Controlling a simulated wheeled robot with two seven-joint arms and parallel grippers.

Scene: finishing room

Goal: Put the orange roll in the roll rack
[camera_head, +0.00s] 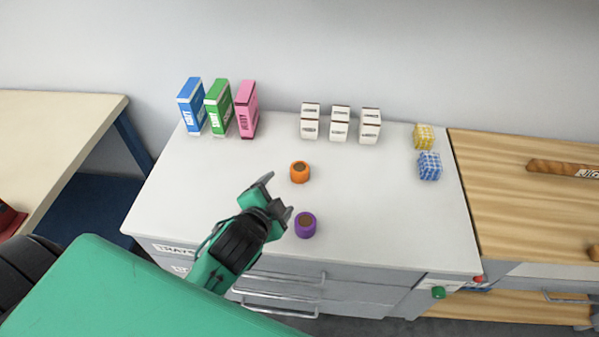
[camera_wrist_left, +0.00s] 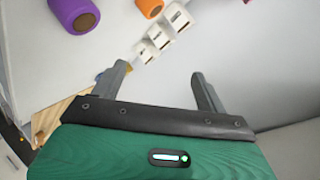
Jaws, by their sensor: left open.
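The orange roll (camera_head: 299,173) stands on the white worktop (camera_head: 375,215), near its middle. It also shows at the top edge of the left wrist view (camera_wrist_left: 150,7), partly cut off. My left gripper (camera_head: 277,197) is open and empty, apart from the roll and to its lower left in the head view. Its two fingers (camera_wrist_left: 160,72) show spread with nothing between them in the left wrist view. I cannot make out a roll rack in either view. My right gripper is not in view.
A purple roll (camera_head: 306,226) stands close to my left gripper. Blue (camera_head: 191,106), green (camera_head: 218,108) and pink (camera_head: 246,109) boxes stand at the back left. White labelled boxes (camera_head: 340,124) stand at the back. Yellow (camera_head: 424,137) and blue checked blocks (camera_head: 429,166) sit right. The front right is clear.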

